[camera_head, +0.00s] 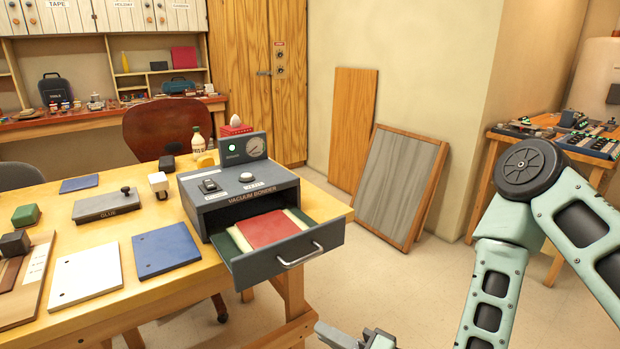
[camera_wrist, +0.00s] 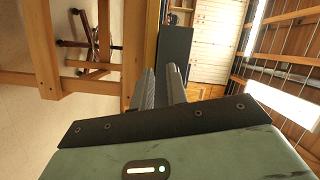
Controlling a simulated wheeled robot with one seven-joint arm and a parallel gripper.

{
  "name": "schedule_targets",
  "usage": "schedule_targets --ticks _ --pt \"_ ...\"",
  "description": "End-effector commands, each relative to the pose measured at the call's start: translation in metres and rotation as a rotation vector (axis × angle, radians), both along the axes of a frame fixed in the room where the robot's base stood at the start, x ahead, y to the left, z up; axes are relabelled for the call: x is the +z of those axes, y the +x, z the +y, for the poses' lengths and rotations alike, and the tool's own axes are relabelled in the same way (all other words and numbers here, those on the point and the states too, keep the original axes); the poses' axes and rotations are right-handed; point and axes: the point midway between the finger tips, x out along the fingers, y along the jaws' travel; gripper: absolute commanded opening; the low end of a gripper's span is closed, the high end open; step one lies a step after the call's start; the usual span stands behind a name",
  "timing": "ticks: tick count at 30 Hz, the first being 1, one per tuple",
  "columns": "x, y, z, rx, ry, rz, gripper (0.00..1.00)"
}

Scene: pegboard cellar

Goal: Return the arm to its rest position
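My arm (camera_head: 495,265) is on the right in the head view, bent at a round dark joint, with its lower link going down out of the frame. My gripper (camera_head: 357,338) shows at the bottom edge of the head view, below the table's right end and in front of it. In the wrist view its two dark ribbed fingers (camera_wrist: 160,80) stand apart with nothing seen between them. The gripper looks open and empty. The rest of the wrist is cut off in the head view.
A wooden table (camera_head: 190,285) bears a grey vacuum bonder (camera_head: 232,190). Its drawer (camera_head: 290,262) is pulled out towards my gripper's side, with a red piece inside. A framed panel (camera_head: 400,185) leans on the wall. A side bench (camera_head: 545,150) stands behind my arm. Floor between is clear.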

Motion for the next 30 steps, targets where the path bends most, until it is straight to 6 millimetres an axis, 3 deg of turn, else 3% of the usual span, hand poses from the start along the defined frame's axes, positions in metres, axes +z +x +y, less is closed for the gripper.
schedule_targets --ticks 3,6,10,14,20,27,30 --pt "-0.001 -0.009 0.016 0.169 -0.271 -0.055 0.15" --pt "-0.005 -0.015 0.018 0.281 -0.488 -0.077 0.15" --pt "-0.002 -0.022 0.007 0.398 -0.753 -0.088 0.15" --pt "0.013 -0.03 -0.012 0.485 -0.989 -0.076 0.15" --pt "0.058 -0.053 -0.047 0.585 -1.277 -0.004 0.15" --pt "0.125 -0.108 -0.082 0.699 -1.468 0.129 0.15" --pt "0.145 -0.13 -0.091 0.74 -1.495 0.174 0.15"
